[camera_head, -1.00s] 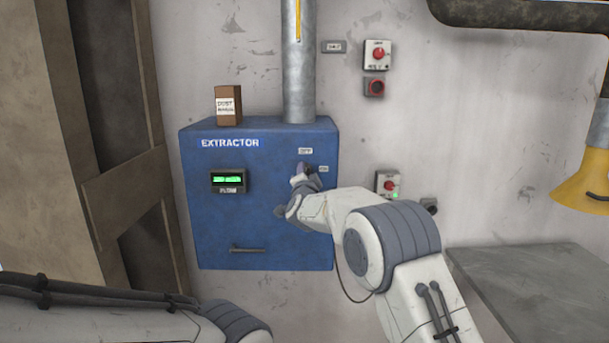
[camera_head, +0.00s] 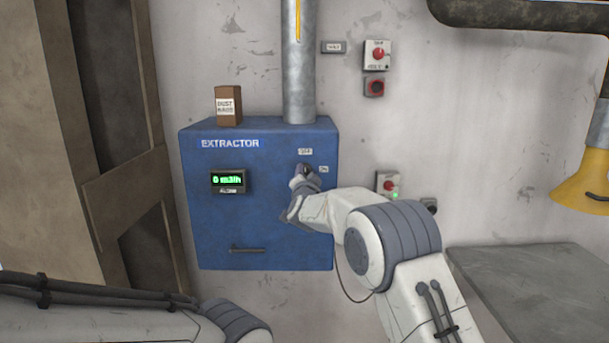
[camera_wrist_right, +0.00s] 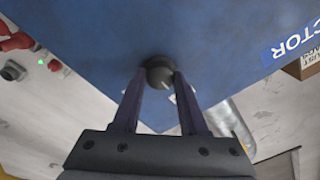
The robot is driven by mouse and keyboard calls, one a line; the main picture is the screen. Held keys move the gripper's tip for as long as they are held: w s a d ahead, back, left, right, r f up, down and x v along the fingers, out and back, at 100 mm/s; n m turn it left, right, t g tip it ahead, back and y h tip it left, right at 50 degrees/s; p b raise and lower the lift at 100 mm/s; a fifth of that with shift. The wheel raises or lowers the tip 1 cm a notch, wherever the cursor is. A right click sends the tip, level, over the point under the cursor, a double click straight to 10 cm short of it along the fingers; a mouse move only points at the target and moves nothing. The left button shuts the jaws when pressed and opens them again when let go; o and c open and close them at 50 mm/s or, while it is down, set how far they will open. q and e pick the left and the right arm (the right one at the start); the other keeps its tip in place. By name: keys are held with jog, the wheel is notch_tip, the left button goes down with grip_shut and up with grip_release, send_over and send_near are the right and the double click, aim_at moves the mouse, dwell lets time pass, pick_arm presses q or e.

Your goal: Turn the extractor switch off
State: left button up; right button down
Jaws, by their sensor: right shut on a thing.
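The blue extractor cabinet (camera_head: 210,225) is on the wall, with OFF and ON labels on its upper right front. The extractor switch is a dark round knob beside these labels, mostly hidden by my right gripper (camera_head: 304,171) in the head view. In the right wrist view the knob (camera_wrist_right: 160,72) sits between the two fingertips of my right gripper (camera_wrist_right: 159,80), which is shut on it. The cabinet's display (camera_head: 229,180) reads 0 m3/h in green. My left arm shows at the lower left, but its gripper is out of view.
A brown box (camera_head: 228,106) stands on the cabinet beside a metal duct (camera_head: 299,70). Red-button boxes (camera_head: 377,55) and (camera_head: 388,185) are on the wall to the right. A grey table (camera_head: 540,285) is at the lower right. A handle (camera_head: 248,249) is low on the cabinet.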

jog(key=shift+c, duration=2.2)
grip_release()
jog(key=shift+a, duration=0.1)
jog(key=shift+s, duration=0.25)
jog(key=s+b, duration=0.5)
jog(key=s, duration=0.5)
jog(key=shift+f, duration=0.25)
